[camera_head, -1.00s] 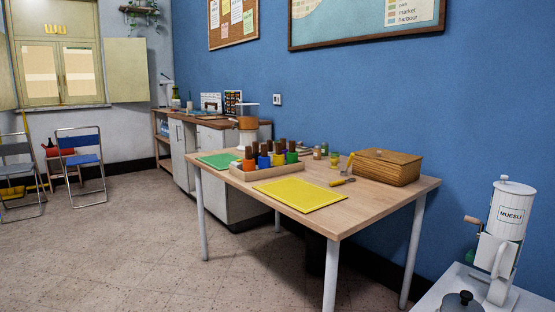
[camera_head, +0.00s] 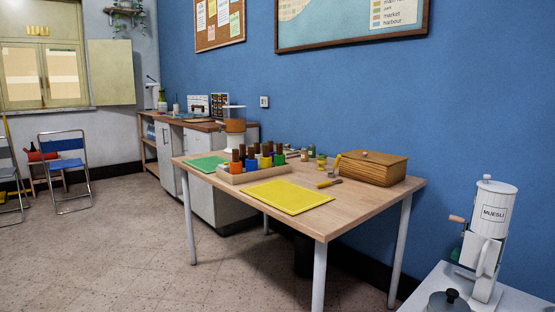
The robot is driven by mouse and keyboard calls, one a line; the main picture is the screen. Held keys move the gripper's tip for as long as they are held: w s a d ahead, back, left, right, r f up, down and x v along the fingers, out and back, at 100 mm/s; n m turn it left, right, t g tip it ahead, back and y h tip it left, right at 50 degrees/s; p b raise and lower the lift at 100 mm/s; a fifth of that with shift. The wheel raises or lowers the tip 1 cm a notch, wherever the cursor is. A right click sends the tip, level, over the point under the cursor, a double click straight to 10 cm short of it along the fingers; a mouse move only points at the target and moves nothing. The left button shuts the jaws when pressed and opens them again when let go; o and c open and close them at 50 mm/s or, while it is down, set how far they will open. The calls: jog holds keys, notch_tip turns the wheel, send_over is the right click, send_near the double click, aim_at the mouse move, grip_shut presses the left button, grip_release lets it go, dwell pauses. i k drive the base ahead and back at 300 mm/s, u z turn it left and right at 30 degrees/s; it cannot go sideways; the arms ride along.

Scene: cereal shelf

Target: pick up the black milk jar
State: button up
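No jar that I can clearly tell to be a black milk jar is in view. A dark grey round vessel (camera_head: 450,303) with a black knob on its lid stands on a white surface at the bottom right, cut off by the lower edge. I cannot tell whether it is the milk jar. My gripper is not in view.
A white muesli dispenser (camera_head: 493,212) stands on the white surface (camera_head: 420,296) beside the grey vessel. A wooden table (camera_head: 350,213) holds a yellow mat (camera_head: 287,196), a rack of coloured bottles (camera_head: 238,174) and a wicker box (camera_head: 373,171). Open floor (camera_head: 130,250) lies left.

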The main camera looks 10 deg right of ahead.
aim_at(243, 156)
jog(key=u, duration=0.1)
jog(key=i, duration=0.75)
jog(key=u, duration=0.5)
jog(key=i, duration=1.35)
jog(key=u, duration=0.25)
